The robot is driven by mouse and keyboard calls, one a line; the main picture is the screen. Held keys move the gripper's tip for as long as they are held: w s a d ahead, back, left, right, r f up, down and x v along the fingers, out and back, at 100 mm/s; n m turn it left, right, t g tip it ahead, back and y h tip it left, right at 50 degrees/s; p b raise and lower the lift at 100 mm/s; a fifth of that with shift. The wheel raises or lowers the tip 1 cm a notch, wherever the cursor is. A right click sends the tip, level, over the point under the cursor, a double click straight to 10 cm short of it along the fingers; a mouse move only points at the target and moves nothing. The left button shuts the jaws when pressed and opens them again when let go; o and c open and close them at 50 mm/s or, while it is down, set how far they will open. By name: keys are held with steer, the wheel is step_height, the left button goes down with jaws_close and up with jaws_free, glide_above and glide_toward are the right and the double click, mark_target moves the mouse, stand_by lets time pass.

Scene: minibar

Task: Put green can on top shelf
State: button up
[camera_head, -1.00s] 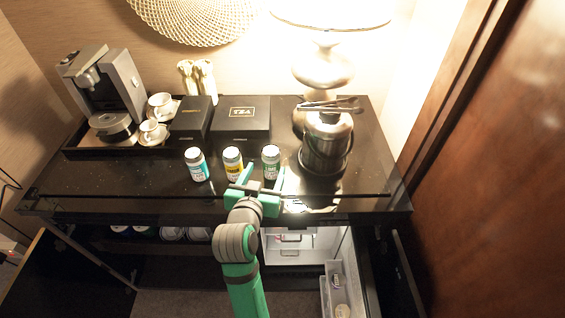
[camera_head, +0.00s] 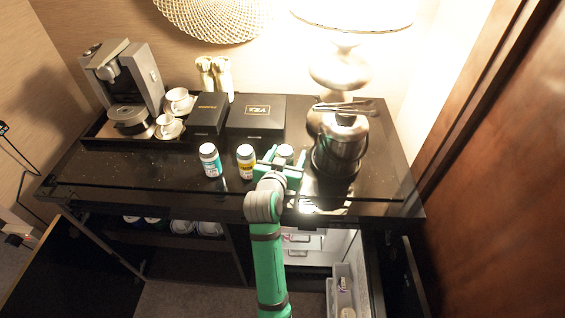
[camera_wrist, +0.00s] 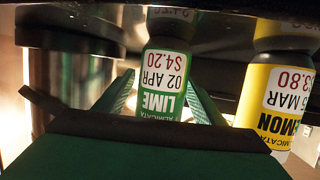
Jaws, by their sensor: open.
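The green can, labelled LIME (camera_wrist: 166,75), stands on the black counter. In the wrist view it shows upside down between the two green fingers of my gripper (camera_wrist: 162,98). In the head view my gripper (camera_head: 282,168) is at the can, and only its white top (camera_head: 286,151) shows above the fingers. The fingers are open on either side of the can; whether they touch it I cannot tell. The top shelf in the open fridge (camera_head: 300,240) below the counter is partly hidden by my arm.
A yellow can (camera_head: 246,161) stands just left of my gripper, and a teal can (camera_head: 210,159) further left. A metal ice bucket (camera_head: 340,145) with tongs is close on the right. Black boxes (camera_head: 255,118) stand behind. The fridge door (camera_head: 345,292) is open.

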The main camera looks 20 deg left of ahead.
steer(key=shift+s, duration=0.15)
steer(key=c, duration=1.2)
steer(key=shift+r, duration=0.1)
steer(key=shift+c, duration=1.1)
steer(key=shift+a, duration=0.1)
